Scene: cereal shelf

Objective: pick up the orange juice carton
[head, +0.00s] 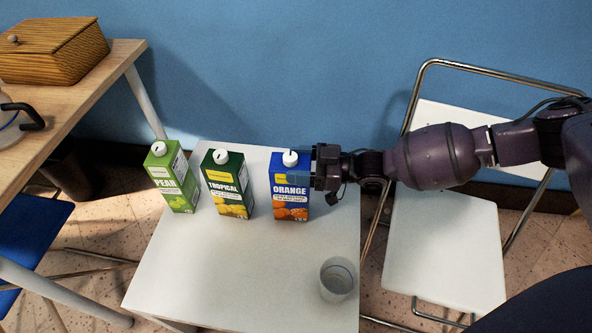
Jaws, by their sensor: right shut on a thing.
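The orange juice carton (290,197) is blue with a white cap, an "ORANGE" label and pictures of oranges. It stands upright on the white table (240,275), the rightmost of three cartons. My right gripper (306,181) comes in from the right and is shut on the orange juice carton near its upper part. The fingers partly cover its right side. Whether the carton's base touches the table is hard to tell. My left gripper is not in view.
A dark green tropical carton (228,196) and a light green pear carton (172,190) stand to the left. A clear glass (337,280) stands near the table's front right. A white folding chair (442,250) is at right.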

